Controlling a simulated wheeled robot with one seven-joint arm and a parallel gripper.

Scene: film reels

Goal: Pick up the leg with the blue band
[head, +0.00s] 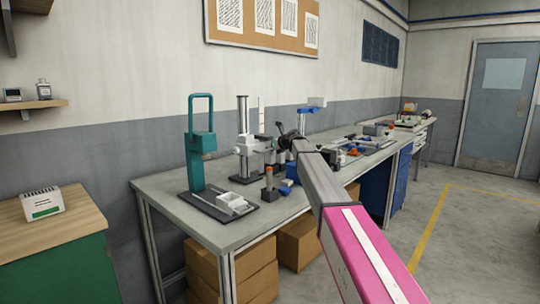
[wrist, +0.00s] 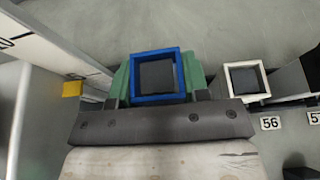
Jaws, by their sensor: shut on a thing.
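The leg with the blue band (wrist: 156,98) shows in the wrist view, seen end-on, as a blue square frame around a dark square end. My gripper (wrist: 158,80) is shut on it, with green finger parts showing at its left and right sides. The rest of its length is hidden. To its right stands a similar square piece with a white band (wrist: 246,95), apart from my gripper. In the head view the end of my arm (head: 287,137) is small and dark over the workbench, and I cannot make out the leg there.
The long grey workbench (head: 175,184) carries a teal press (head: 195,150), a white stand (head: 245,150) and several small parts. Number labels (wrist: 270,123) lie near the white-banded piece. Cardboard boxes (head: 245,275) sit under the bench. Open floor (head: 480,250) lies to the right.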

